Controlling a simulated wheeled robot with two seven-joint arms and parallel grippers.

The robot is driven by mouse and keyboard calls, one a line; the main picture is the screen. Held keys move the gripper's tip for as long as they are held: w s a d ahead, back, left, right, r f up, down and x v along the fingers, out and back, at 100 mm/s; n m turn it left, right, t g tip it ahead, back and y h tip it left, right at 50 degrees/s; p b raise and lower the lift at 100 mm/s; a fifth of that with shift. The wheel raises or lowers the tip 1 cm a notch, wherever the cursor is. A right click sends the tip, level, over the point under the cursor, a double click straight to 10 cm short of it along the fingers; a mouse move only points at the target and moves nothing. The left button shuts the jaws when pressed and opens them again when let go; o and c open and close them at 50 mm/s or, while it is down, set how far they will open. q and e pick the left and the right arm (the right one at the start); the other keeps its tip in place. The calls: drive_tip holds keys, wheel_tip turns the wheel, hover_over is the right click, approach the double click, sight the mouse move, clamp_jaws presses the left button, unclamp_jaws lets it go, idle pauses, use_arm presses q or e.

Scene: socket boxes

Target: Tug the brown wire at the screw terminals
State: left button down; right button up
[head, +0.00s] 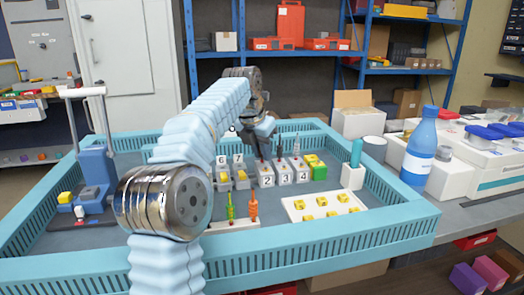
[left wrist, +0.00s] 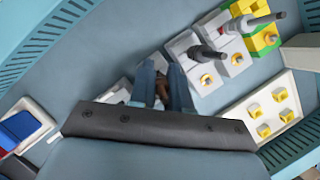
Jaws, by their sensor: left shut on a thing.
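My left gripper (head: 265,129) is above the numbered socket boxes in the head view. In the left wrist view its two blue-grey fingers (left wrist: 164,90) are shut on a dark brown piece, which looks like the brown wire (left wrist: 163,90). The fingers hide most of it, and I cannot tell which terminal it enters. White boxes marked 2 (head: 266,181), 3 (head: 284,179) and 4 (head: 302,177) stand below, with dark leads rising from them. Boxes marked 6 and 7 (head: 238,160) stand to the left. My right gripper is not in view.
A blue-rimmed tray (head: 365,243) surrounds the work area. A white plate with yellow pieces (head: 300,208) lies at front right. Green and orange screwdrivers (head: 252,205) stand in front of the boxes. A blue stand (head: 95,180) is at left; a blue bottle (head: 420,150) stands outside at right.

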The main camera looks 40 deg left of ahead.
use_arm(q)
drive_tip(key=shift+f, duration=0.25)
drive_tip(key=c, duration=1)
unclamp_jaws()
drive_tip(key=shift+o, duration=0.5)
drive_tip(key=o, duration=0.3)
drive_tip(key=shift+r, duration=0.15)
